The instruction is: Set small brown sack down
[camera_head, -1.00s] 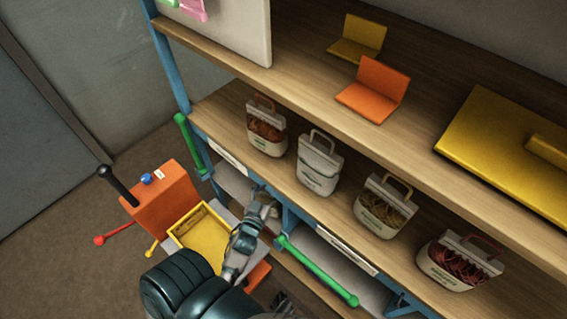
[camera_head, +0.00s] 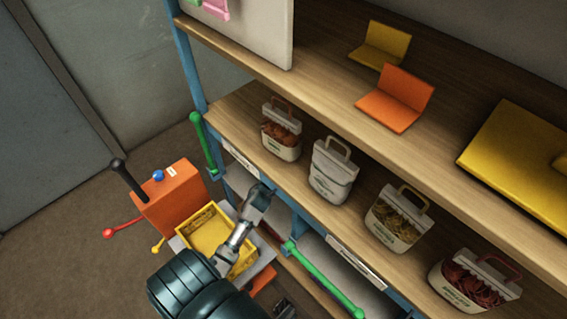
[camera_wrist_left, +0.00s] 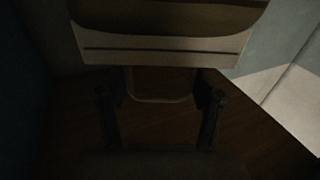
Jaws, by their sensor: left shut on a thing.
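My left gripper (camera_head: 259,197) is at the end of the arm that rises from the bottom of the head view, in front of the lower shelf bay. In the left wrist view the gripper (camera_wrist_left: 160,112) has a dark finger on each side of a handle loop (camera_wrist_left: 160,98). The gripper is shut on the sack (camera_wrist_left: 160,48), whose brownish body and paler band fill the top of that dim view. The sack is hidden in the head view, and I cannot tell whether it touches a surface. My right gripper is not in view.
Several handled sacks line the wooden shelf, including one with brown contents (camera_head: 281,134) and a plain one (camera_head: 332,172). An orange cart (camera_head: 171,200) with a yellow tray (camera_head: 186,229) stands left of my arm. Green bars (camera_head: 326,282) run along the shelf front.

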